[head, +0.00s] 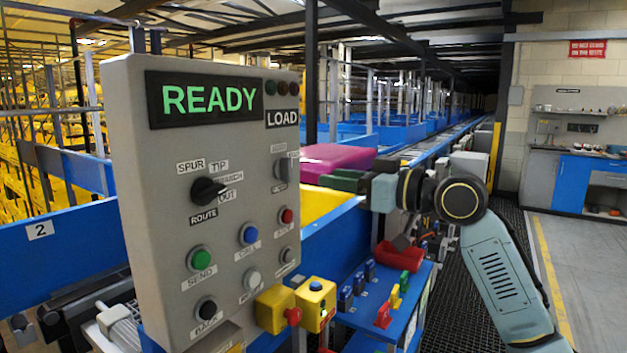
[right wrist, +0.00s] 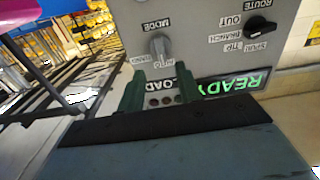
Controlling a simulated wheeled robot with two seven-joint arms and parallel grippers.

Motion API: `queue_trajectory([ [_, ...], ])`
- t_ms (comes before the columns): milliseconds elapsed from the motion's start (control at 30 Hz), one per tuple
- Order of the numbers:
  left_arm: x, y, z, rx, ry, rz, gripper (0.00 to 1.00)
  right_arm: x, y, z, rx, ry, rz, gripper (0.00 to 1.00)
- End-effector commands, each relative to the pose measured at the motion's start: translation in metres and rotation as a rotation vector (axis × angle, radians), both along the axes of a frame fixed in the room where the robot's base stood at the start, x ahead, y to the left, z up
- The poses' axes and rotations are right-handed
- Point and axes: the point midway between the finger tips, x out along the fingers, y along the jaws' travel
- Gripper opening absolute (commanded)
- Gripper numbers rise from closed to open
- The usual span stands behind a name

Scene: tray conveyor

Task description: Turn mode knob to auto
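The grey control panel (head: 229,130) stands at the left of the head view. Its grey mode knob (head: 289,168) is on its upper right, above a small label. In the right wrist view, which shows the panel upside down, the mode knob (right wrist: 160,46) has labels MODE, AUTO and HAND around it. I cannot tell for certain which label it points to. My right gripper (head: 334,180) is just right of the panel, its green fingers towards the knob. In the right wrist view the fingers (right wrist: 162,75) are apart and empty, with the knob beyond their tips. My left gripper is not in view.
A black route knob (head: 208,190) and several buttons share the panel, under a green READY display (head: 202,99). A magenta item (head: 335,163) is behind my gripper.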

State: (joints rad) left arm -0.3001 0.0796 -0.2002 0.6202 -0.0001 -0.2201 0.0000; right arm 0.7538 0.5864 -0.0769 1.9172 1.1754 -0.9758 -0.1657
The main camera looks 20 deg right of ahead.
Motion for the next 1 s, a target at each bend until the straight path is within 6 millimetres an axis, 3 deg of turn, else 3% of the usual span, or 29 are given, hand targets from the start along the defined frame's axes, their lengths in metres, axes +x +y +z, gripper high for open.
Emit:
queue_trajectory([
  [100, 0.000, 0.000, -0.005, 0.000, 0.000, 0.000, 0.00, -0.018, -0.014, -0.002, -0.003, 0.000, -0.002, 0.35],
  [367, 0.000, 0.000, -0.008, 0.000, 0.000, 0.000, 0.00, -0.035, -0.027, -0.001, 0.000, 0.001, 0.000, 0.35],
  [867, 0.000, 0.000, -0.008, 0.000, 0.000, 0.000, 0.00, -0.035, -0.028, 0.000, 0.002, 0.001, 0.000, 0.35],
  [1000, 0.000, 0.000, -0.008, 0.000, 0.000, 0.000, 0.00, -0.021, -0.034, -0.019, 0.023, 0.039, -0.030, 0.35],
])
